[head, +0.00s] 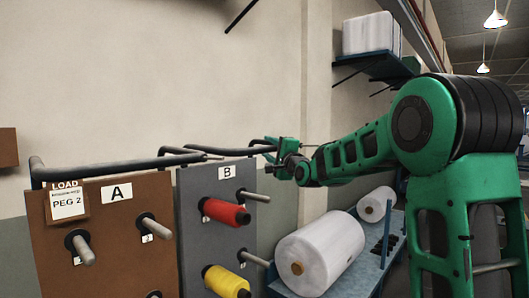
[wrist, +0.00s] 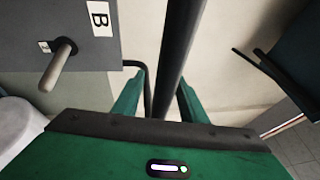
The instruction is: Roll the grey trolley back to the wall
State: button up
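The grey trolley (head: 216,225) is an upright panel labelled B, with a red spool (head: 226,212) and a yellow spool (head: 227,282) on its pegs. Its black handle bar (head: 185,150) runs along the top. My gripper (head: 277,151) is at the right end of that bar. In the wrist view the dark bar (wrist: 180,50) passes between the two green fingers of my gripper (wrist: 158,92), with a gap seen beside it. The fingers are apart. The grey panel also shows in the wrist view (wrist: 45,20), with a bare peg.
A brown trolley (head: 115,245) labelled A, with a LOAD PEG 2 card, stands left of the grey one. A blue rack (head: 375,270) with large white rolls is at the right. A blue shelf (head: 385,66) is above on the pale wall (head: 150,80).

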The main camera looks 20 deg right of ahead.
jog(key=s, duration=0.3)
jog(key=s+f, duration=0.1)
jog(key=s, duration=0.1)
jog(key=s+f, duration=0.1)
jog(key=s, duration=0.2)
jog(key=shift+s+d, duration=0.25)
jog(key=shift+s, duration=0.05)
jog(key=shift+r, duration=0.1)
dwell(1.1)
jog(key=shift+c, duration=0.4)
